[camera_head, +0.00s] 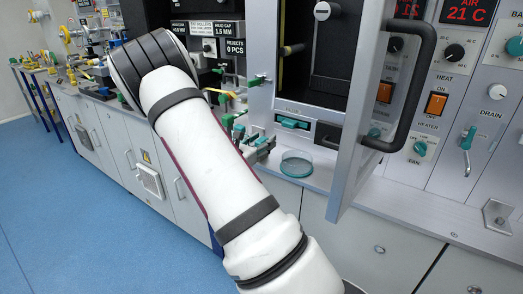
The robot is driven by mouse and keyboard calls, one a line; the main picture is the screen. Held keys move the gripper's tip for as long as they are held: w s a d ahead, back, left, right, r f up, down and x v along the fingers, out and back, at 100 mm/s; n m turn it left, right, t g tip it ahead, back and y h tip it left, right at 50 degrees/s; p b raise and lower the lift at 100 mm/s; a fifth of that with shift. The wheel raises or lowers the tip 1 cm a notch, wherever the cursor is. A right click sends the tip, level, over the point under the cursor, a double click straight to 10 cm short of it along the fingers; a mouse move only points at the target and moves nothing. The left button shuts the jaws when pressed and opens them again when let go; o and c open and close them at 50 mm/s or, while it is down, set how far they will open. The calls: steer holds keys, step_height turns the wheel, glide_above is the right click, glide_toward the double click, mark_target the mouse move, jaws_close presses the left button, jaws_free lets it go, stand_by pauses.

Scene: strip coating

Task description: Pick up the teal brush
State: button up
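I cannot clearly make out the teal brush. Several small teal and grey pieces (262,146) sit at the bench edge just right of my white arm, too small and partly covered to tell whether one is the brush. A teal bar (292,123) sits in a slot on the front of the cabinet, above a round clear teal dish (296,164) on the bench. My arm crosses the middle of the view and hides part of the bench. My gripper does not show.
A cabinet door (373,100) with a black handle stands open toward me, right of the dish. A control panel (456,110) with switches and knobs is at the right. Benches (110,100) with fittings run to the left. The blue floor (70,215) is clear.

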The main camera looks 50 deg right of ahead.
mark_target(261, 141)
jaws_close()
steer(key=shift+r, duration=0.1)
steer(key=shift+r, duration=0.6)
steer(key=shift+s+a+r+p, duration=0.15)
steer(key=shift+a+r+p, duration=0.15)
steer(key=shift+r, duration=0.3)
steer(key=shift+s+a+r+p, duration=0.2)
steer(key=shift+r+p, duration=0.1)
steer(key=shift+r, duration=0.3)
steer(key=s+a+r+p, duration=0.1)
steer(key=s+a+p, duration=0.1)
steer(key=s+a, duration=0.7)
steer(key=a, duration=0.2)
steer(key=shift+a, duration=0.3)
steer(key=shift+s+r, duration=0.1)
